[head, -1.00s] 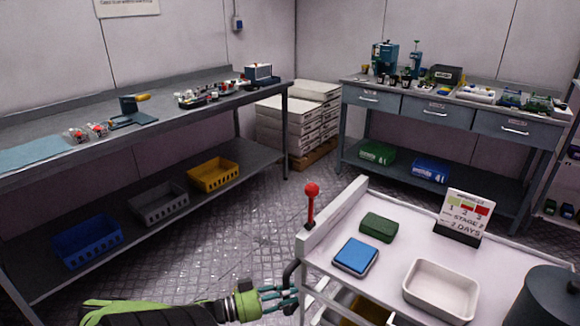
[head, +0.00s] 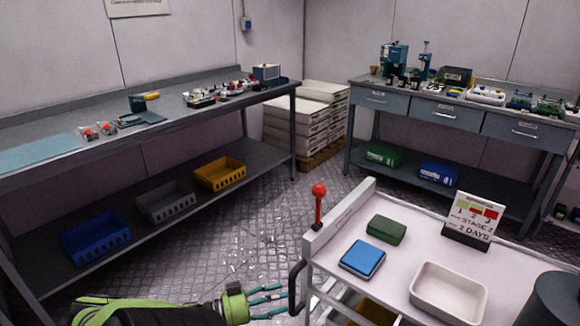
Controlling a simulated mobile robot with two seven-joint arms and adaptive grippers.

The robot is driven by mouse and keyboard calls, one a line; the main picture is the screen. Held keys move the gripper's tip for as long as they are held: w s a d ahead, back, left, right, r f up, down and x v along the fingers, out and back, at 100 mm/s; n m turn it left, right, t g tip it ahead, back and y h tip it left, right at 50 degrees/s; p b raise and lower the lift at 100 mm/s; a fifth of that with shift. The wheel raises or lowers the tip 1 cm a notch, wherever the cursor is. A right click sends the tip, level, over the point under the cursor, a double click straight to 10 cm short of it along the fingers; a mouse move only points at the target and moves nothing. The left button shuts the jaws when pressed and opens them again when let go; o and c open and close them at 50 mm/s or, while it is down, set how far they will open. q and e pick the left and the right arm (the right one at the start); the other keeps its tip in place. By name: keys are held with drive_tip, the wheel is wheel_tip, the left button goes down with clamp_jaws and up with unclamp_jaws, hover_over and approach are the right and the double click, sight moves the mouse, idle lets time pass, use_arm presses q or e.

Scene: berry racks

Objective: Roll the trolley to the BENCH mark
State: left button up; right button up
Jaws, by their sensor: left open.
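The white trolley (head: 334,220) stands at the lower right, with a red-knobbed lever (head: 319,205) upright at its left end. Its black handle (head: 295,288) sticks out from that end. My left gripper (head: 284,299) is open and empty just left of the handle, its teal fingers pointing right at it. The fingers look clear of the handle or barely at it. I see no BENCH mark. My right gripper is out of view.
A long grey bench (head: 215,108) runs along the left wall, with blue, grey and yellow baskets on its lower shelf. A drawer bench (head: 455,117) stands at the back right. White stacked boxes (head: 300,125) fill the corner.

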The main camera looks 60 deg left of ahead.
use_arm(q)
drive_tip(key=v, duration=0.7)
drive_tip(key=shift+s, duration=0.4)
drive_tip(key=shift+a, duration=0.1)
